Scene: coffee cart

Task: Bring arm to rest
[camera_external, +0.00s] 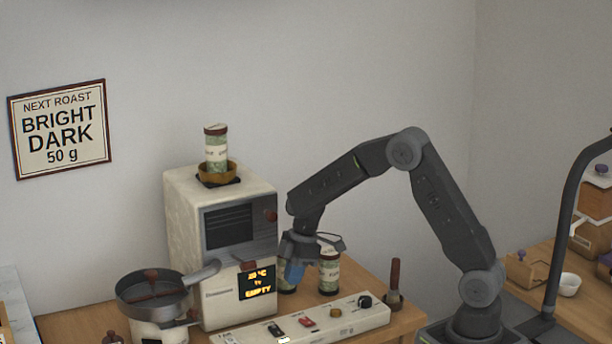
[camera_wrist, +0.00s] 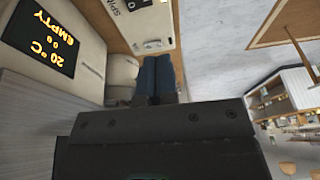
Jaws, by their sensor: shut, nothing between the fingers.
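My gripper (camera_external: 293,271) hangs in front of the right side of the roaster in the external view, above the control strip. Its blue fingers are together and empty; they also show side by side in the wrist view (camera_wrist: 155,80). My arm is bent, with the elbow high and the forearm reaching left and down from the base at the lower right. The gripper partly hides one of the two patterned canisters behind it.
The cream roaster (camera_external: 183,240) has a lit display (camera_external: 257,282) reading 20 °C and EMPTY. A canister (camera_external: 215,150) stands on top. The control strip (camera_external: 310,322) lies in front. The space above is clear.

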